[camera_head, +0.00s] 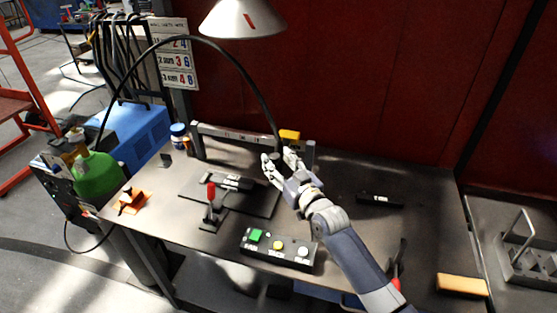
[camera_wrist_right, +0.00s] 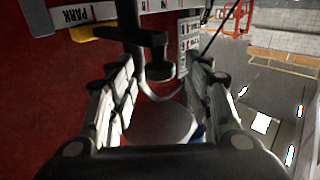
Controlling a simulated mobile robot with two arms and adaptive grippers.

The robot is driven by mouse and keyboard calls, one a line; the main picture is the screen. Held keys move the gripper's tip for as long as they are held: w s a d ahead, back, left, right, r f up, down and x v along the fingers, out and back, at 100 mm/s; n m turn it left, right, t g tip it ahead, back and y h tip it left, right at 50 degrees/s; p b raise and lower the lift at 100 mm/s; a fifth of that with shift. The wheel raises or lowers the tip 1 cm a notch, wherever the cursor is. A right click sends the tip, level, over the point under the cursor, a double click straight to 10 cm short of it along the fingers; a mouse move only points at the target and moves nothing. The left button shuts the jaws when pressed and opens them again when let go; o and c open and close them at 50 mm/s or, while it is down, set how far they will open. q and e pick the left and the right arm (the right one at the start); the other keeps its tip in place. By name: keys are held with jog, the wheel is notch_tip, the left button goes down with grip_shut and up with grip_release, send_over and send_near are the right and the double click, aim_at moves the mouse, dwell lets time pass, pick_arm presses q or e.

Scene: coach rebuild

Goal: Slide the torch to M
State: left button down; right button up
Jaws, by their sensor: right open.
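A rail (camera_head: 240,136) with dark marks runs along the back of the workbench. At its right end is a yellow block (camera_head: 290,134); it also shows in the right wrist view (camera_wrist_right: 95,33), beside the word PARK. A dark part with a round knob (camera_wrist_right: 160,68), seemingly the torch, hangs from the rail between my right fingers. A black hose arcs down to this place in the head view. My right gripper (camera_head: 279,164) is open around or just short of the knob; contact cannot be told. The M mark cannot be read. My left gripper is out of view.
A dark plate (camera_head: 265,206) with a black bar lies below the rail. A red-handled clamp (camera_head: 211,192) stands at its front edge. A button box (camera_head: 275,262) sits nearer, left of my right arm. A lamp (camera_head: 242,18) hangs above. The bench right of my arm is mostly clear.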

jog(key=shift+w+a, duration=0.1)
jog(key=shift+w, duration=0.15)
jog(key=shift+c, duration=0.5)
